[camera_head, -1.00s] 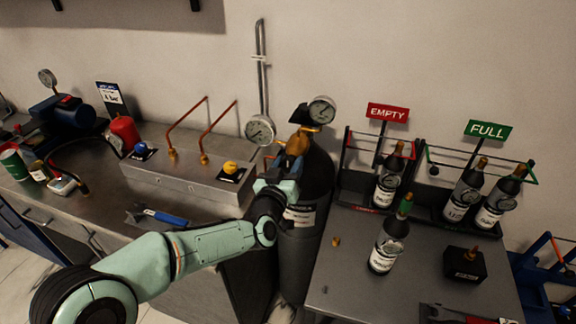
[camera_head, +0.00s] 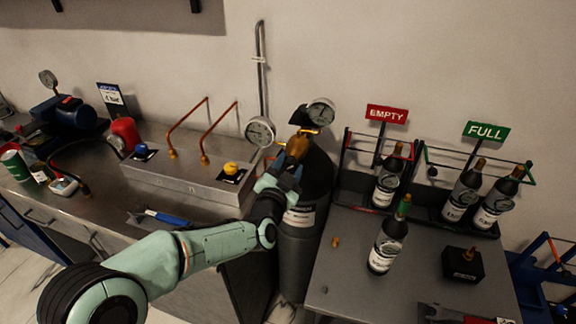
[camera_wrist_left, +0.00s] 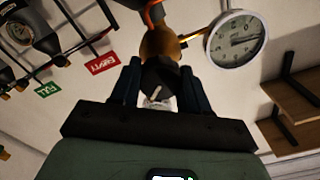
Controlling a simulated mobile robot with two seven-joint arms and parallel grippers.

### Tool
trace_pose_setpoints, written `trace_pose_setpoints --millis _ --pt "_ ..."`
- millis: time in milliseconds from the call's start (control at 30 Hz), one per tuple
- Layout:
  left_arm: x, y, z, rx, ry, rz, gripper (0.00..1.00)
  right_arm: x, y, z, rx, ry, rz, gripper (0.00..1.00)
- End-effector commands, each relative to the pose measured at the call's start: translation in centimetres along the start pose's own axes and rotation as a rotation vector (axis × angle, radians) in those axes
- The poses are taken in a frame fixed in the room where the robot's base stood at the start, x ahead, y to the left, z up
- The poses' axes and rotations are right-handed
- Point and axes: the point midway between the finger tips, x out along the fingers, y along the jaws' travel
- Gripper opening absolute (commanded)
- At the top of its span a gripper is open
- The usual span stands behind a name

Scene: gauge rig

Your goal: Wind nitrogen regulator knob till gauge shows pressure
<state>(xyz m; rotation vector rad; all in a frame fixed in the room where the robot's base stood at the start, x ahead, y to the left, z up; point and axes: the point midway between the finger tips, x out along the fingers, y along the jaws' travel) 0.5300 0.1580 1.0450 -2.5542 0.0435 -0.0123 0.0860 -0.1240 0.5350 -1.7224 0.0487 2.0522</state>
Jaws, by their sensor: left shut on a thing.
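The nitrogen cylinder (camera_head: 305,225) stands dark and upright between the bench and the right table. Its brass regulator (camera_head: 299,145) has two round white gauges, a left gauge (camera_head: 260,131) and a right gauge (camera_head: 321,112). One gauge (camera_wrist_left: 236,40) shows large in the left wrist view; its needle reading is too small to tell surely. My left gripper (camera_head: 287,171) reaches the regulator from the front. In the wrist view its dark fingers (camera_wrist_left: 160,88) are shut on the black regulator knob (camera_wrist_left: 160,76), below the brass body (camera_wrist_left: 160,44). My right gripper is out of view.
A steel box (camera_head: 180,183) with copper pipes and a yellow knob (camera_head: 231,168) is left of the cylinder. At right, the table (camera_head: 345,270) holds bottles in racks under an EMPTY sign (camera_head: 387,114) and a FULL sign (camera_head: 488,130), and a loose bottle (camera_head: 387,247).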

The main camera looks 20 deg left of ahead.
Motion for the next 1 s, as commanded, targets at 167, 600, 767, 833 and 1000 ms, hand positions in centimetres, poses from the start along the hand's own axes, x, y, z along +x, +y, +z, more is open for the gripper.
trace_pose_setpoints --millis 167,600,767,833,1000 --pt "0.0 -0.04 -0.14 0.102 0.002 -0.001 0.15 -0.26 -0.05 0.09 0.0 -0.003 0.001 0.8" --pt "0.0 0.01 -0.11 0.199 0.003 0.0 0.15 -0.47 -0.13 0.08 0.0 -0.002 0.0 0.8" --pt "0.0 0.02 -0.11 0.2 0.003 -0.001 0.15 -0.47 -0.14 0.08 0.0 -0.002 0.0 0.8" --pt "0.0 0.02 -0.11 0.2 0.003 0.0 0.15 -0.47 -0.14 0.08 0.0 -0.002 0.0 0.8" --pt "0.0 0.02 -0.1 0.199 0.003 0.0 0.65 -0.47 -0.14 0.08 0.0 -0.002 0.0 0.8"
